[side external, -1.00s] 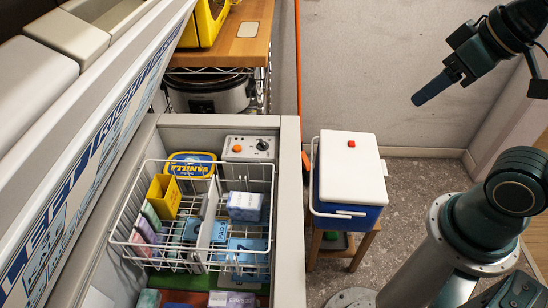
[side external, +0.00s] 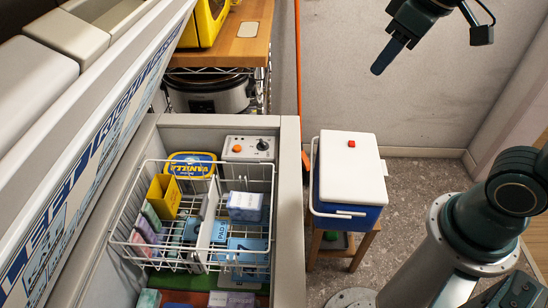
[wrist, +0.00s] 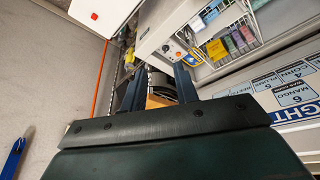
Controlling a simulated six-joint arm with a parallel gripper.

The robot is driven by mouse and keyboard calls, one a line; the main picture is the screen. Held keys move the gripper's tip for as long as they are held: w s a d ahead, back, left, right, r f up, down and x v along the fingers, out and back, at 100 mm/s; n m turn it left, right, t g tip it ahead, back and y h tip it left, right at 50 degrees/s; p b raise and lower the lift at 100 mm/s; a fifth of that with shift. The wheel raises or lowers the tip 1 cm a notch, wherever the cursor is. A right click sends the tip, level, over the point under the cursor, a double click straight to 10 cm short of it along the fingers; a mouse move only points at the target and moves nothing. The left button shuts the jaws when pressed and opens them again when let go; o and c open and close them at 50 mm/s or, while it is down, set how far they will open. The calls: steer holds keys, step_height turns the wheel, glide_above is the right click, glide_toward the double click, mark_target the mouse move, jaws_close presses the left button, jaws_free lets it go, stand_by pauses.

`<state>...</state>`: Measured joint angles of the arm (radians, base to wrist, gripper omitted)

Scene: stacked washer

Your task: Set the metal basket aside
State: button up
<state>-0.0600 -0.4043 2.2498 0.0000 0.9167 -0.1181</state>
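The metal basket (side external: 272,195) is a white wire basket hanging in the upper part of an open chest freezer (side external: 291,190). It holds a yellow box (side external: 164,196), several coloured packs at its left, and a blue-and-white box (side external: 246,206) at its right. The basket also shows at the upper right of the wrist view (wrist: 262,42). My gripper (side external: 378,70) is in the air right of the freezer and above the cooler, well apart from the basket. In the wrist view its two fingers (wrist: 158,80) stand apart with nothing between them.
A blue cooler with a white lid (side external: 350,160) stands on a wooden stool right of the freezer. The raised freezer lid (side external: 110,130) slopes along the left. A shelf with a wooden top (side external: 235,45) and a pot (side external: 208,95) stands behind, next to an orange pole (side external: 298,60).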

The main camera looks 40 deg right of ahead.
steer(key=w+a+f+n+g, duration=0.1)
steer(key=w+a+f+n, duration=0.15)
steer(key=w, duration=0.65)
steer(key=w+a+f+n+g, duration=0.1)
steer(key=w+a+f+n, duration=0.1)
steer(key=w+a+f, duration=0.3)
steer(key=w+a+f+n+g, duration=0.2)
steer(key=w+a+f, duration=0.3)
steer(key=w+f, duration=0.7)
step_height(320, 180, down, 2)
steer(key=shift+w+a, duration=0.2)
steer(key=shift+w, duration=0.15)
steer(key=shift+f+n, duration=0.1)
steer(key=shift+n, duration=0.15)
steer(key=shift+f, duration=6.8)
steer(key=shift+c, duration=0.4)
jaws_close()
